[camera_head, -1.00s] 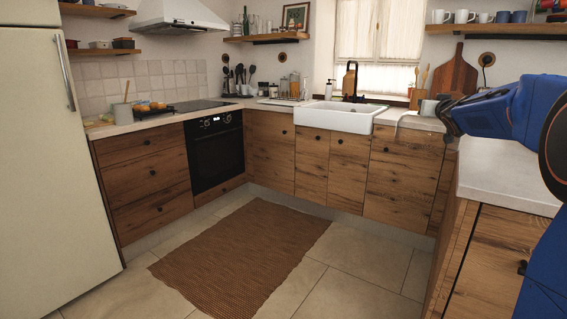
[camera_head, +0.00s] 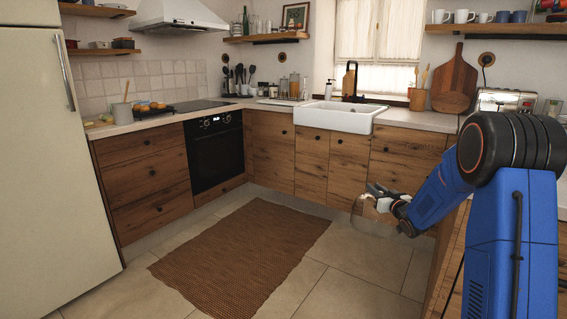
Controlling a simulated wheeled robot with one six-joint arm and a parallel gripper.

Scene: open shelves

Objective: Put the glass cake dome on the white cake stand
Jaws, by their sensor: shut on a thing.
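My gripper (camera_head: 377,196) is at the end of my blue arm, in front of the wooden cabinets below the sink and over the floor. It is shut on the glass cake dome (camera_head: 368,219). The dome is clear and faint, hanging just below the jaws, apart from the cabinets as far as I can see. Its exact outline and tilt are hard to tell. I cannot make out the white cake stand in this view. My arm covers much of the right side.
A white sink (camera_head: 335,116) is set in the pale counter (camera_head: 417,121). A toaster (camera_head: 506,99) and cutting boards (camera_head: 455,80) stand at the back right. A brown rug (camera_head: 240,250) lies on open floor. A fridge (camera_head: 50,160) stands at the left.

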